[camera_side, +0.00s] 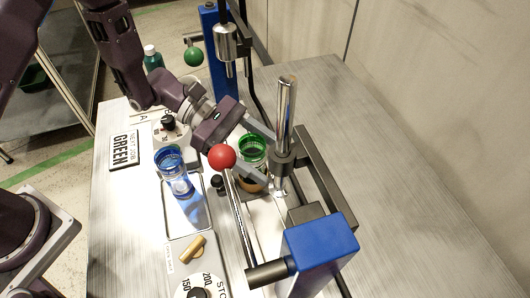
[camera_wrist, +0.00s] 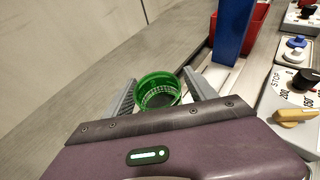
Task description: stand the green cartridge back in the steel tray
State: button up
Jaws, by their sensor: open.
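The green cartridge (camera_side: 253,147) is a clear cylinder with a green rim, standing upright beside the chrome column of the near blue press. In the wrist view the green cartridge (camera_wrist: 158,92) shows its open top between my fingers. My gripper (camera_side: 268,160) is open, with one finger on each side of the cartridge; it also shows in the wrist view (camera_wrist: 159,78). I cannot tell whether either finger touches it. The steel tray (camera_side: 183,229) lies to the left. The green cartridge's lower part is partly hidden by a finger.
The near blue press (camera_side: 320,240) has a lever with a red ball (camera_side: 222,157) close to my gripper. Another press with a green ball (camera_side: 193,57) stands behind. A sign (camera_side: 124,151) reads "NEXT JOB GREEN". A dial (camera_side: 198,290) sits in front. The bench's right side is clear.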

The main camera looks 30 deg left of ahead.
aim_at(242, 140)
jog(key=shift+o, duration=0.4)
jog(key=v, duration=0.7)
jog(key=shift+w+a+f, duration=0.1)
jog(key=shift+w, duration=0.15)
